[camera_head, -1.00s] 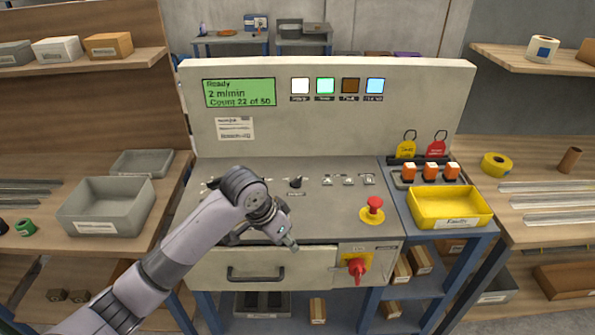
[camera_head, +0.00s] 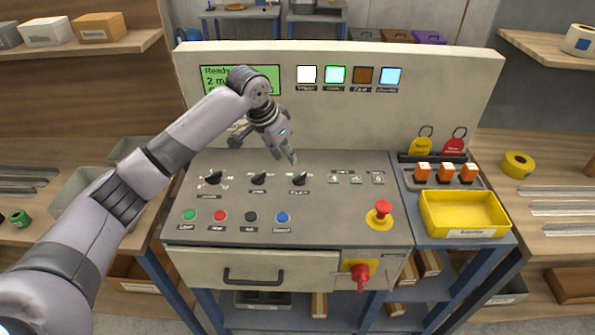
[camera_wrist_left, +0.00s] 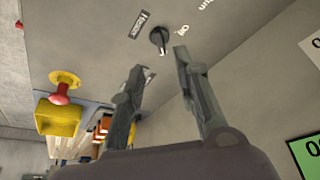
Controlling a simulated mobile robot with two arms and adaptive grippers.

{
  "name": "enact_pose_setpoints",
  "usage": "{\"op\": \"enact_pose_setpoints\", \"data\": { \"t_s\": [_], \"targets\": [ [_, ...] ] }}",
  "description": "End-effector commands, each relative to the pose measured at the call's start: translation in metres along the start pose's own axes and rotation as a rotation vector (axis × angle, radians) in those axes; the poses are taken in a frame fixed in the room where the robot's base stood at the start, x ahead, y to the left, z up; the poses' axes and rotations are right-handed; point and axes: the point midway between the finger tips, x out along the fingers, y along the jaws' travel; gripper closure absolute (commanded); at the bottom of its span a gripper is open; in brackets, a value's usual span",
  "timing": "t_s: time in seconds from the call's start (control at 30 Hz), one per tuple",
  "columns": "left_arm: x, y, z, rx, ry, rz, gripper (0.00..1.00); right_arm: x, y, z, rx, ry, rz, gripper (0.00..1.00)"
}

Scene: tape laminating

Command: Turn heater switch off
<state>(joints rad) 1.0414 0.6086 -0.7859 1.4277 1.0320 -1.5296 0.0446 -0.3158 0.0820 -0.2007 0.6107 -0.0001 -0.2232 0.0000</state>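A row of black rotary knobs sits on the console's grey sloped panel: a left knob (camera_head: 213,178), a middle knob (camera_head: 259,178) and a right knob (camera_head: 299,178). Their small labels are too blurred to read surely. My left gripper (camera_head: 290,158) hangs just above and behind the right knob. In the left wrist view my left gripper (camera_wrist_left: 160,60) is open, with its two fingers apart and nothing between them. A black knob (camera_wrist_left: 159,38) shows just beyond the fingertips, roughly in line with the gap; contact is not visible. My right gripper is not in view.
Three small switches (camera_head: 356,178) lie right of the knobs. Coloured push buttons (camera_head: 220,216) line the panel's front. A red emergency stop (camera_head: 382,208) stands up at the front right, near a yellow bin (camera_head: 462,231). The upright display panel (camera_head: 430,90) rises behind the gripper.

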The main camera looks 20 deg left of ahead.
Motion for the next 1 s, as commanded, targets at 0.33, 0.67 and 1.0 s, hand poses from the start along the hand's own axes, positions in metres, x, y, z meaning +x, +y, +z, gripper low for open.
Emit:
{"op": "enact_pose_setpoints", "data": {
  "t_s": [0.33, 0.67, 1.0],
  "targets": [
    [0.073, 0.001, 0.000, -0.001, -0.003, 0.001, 0.71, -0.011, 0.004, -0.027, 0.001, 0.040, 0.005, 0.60],
    [0.105, 0.000, 0.000, 0.000, 0.001, -0.001, 0.71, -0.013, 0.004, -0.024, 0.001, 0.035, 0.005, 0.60],
    [0.106, 0.000, 0.000, 0.001, 0.001, -0.001, 0.76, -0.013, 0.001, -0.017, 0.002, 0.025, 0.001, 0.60]
  ]
}}
